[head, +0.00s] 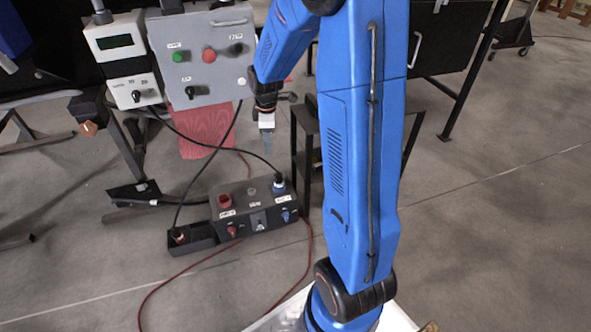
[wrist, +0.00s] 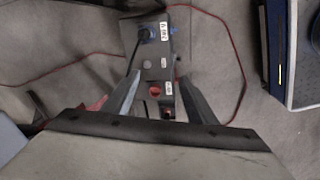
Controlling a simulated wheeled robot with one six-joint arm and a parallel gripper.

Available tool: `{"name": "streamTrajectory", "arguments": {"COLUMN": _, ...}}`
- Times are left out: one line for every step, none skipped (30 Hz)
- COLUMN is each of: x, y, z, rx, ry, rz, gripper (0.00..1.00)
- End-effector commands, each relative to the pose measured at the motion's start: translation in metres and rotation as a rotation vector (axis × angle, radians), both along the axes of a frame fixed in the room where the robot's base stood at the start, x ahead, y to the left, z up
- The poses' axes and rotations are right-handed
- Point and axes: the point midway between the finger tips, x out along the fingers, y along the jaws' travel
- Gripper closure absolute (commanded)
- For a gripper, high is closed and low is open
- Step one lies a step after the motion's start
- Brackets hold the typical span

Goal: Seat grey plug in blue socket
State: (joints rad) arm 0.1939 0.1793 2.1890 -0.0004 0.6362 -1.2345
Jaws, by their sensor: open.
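The dark socket box (head: 255,222) sits low ahead of me. A blue socket (head: 279,187) is on its right end and a red socket (head: 225,201) on its left. A plug with a pale grey top (head: 279,178) and a black cable stands at the blue socket, seemingly in it; how deep I cannot tell. In the wrist view a dark plug end (wrist: 147,34) shows at the far end of the box. My gripper (head: 267,149) is above and behind the box. In the wrist view its fingers (wrist: 160,92) are apart with nothing between them.
A dark tray (head: 205,241) at the box's left holds a reddish plug (head: 180,236) on a black cable. A grey control panel (head: 205,60) stands behind. A black-framed stand (head: 303,120) is right of my gripper. A red cable (head: 172,278) lies on the floor.

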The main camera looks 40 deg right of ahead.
Motion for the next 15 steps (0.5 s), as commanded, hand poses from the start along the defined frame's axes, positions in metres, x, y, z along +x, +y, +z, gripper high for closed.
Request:
{"name": "streamTrajectory", "arguments": {"x": -0.01, "y": 0.006, "z": 0.016, "rx": 0.002, "ry": -0.016, "rz": -0.032, "gripper": 0.48}}
{"name": "streamTrajectory", "arguments": {"x": -0.015, "y": 0.01, "z": 0.024, "rx": 0.006, "ry": -0.024, "rz": -0.054, "gripper": 0.48}}
{"name": "streamTrajectory", "arguments": {"x": -0.023, "y": 0.015, "z": 0.035, "rx": 0.01, "ry": -0.033, "rz": -0.084, "gripper": 0.48}}
{"name": "streamTrajectory", "arguments": {"x": -0.029, "y": 0.018, "z": 0.042, "rx": 0.014, "ry": -0.038, "rz": -0.107, "gripper": 0.48}}
{"name": "streamTrajectory", "arguments": {"x": -0.036, "y": 0.021, "z": 0.049, "rx": 0.017, "ry": -0.046, "rz": -0.131, "gripper": 0.48}}
{"name": "streamTrajectory", "arguments": {"x": -0.044, "y": 0.026, "z": 0.059, "rx": 0.022, "ry": -0.055, "rz": -0.161, "gripper": 0.48}}
{"name": "streamTrajectory", "arguments": {"x": -0.051, "y": 0.029, "z": 0.065, "rx": 0.026, "ry": -0.062, "rz": -0.184, "gripper": 0.48}}
{"name": "streamTrajectory", "arguments": {"x": -0.057, "y": 0.032, "z": 0.072, "rx": 0.031, "ry": -0.068, "rz": -0.207, "gripper": 0.48}}
{"name": "streamTrajectory", "arguments": {"x": -0.066, "y": 0.037, "z": 0.081, "rx": 0.037, "ry": -0.077, "rz": -0.236, "gripper": 0.48}}
{"name": "streamTrajectory", "arguments": {"x": -0.073, "y": 0.04, "z": 0.087, "rx": 0.041, "ry": -0.086, "rz": -0.259, "gripper": 0.48}}
{"name": "streamTrajectory", "arguments": {"x": -0.08, "y": 0.043, "z": 0.093, "rx": 0.046, "ry": -0.091, "rz": -0.282, "gripper": 0.48}}
{"name": "streamTrajectory", "arguments": {"x": -0.09, "y": 0.047, "z": 0.1, "rx": 0.053, "ry": -0.101, "rz": -0.312, "gripper": 0.48}}
{"name": "streamTrajectory", "arguments": {"x": -0.096, "y": 0.049, "z": 0.106, "rx": 0.059, "ry": -0.107, "rz": -0.334, "gripper": 0.48}}
{"name": "streamTrajectory", "arguments": {"x": -0.104, "y": 0.052, "z": 0.111, "rx": 0.064, "ry": -0.115, "rz": -0.357, "gripper": 0.48}}
{"name": "streamTrajectory", "arguments": {"x": -0.114, "y": 0.056, "z": 0.118, "rx": 0.073, "ry": -0.123, "rz": -0.387, "gripper": 0.48}}
